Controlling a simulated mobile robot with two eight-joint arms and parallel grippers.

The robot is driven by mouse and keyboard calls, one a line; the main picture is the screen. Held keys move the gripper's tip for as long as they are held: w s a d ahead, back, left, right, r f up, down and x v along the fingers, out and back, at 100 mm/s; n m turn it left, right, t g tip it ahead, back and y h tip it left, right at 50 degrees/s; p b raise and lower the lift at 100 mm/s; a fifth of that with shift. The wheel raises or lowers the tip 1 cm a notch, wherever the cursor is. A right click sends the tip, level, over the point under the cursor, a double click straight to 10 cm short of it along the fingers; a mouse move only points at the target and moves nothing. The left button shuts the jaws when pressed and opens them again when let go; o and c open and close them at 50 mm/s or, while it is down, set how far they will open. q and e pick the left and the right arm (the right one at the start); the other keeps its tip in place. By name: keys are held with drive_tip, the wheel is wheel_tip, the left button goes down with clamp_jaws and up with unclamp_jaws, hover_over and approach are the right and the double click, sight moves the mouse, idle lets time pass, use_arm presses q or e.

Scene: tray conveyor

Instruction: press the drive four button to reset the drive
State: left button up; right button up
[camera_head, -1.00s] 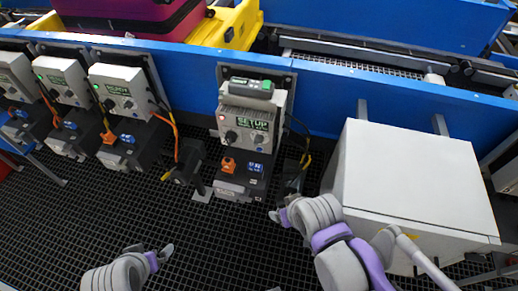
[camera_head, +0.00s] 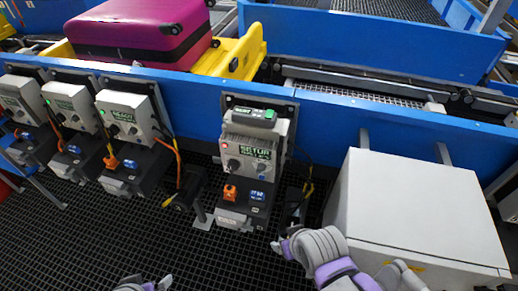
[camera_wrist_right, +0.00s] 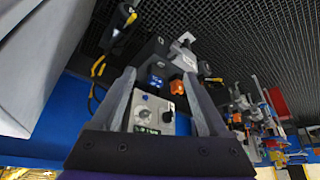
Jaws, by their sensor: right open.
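My left gripper (camera_head: 147,283) is open at the bottom edge, partly cut off.
Three similar drive units with green lights stand to the left, the nearest one (camera_head: 124,115) beside a cable. A large white cabinet (camera_head: 415,205) stands right of the right gripper. A magenta suitcase (camera_head: 140,28) lies in a yellow tray (camera_head: 242,58) behind the rail. Black grating (camera_head: 90,235) covers the floor.

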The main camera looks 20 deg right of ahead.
drive_tip(key=shift+c, duration=0.2)
clamp_jaws()
idle(1.6)
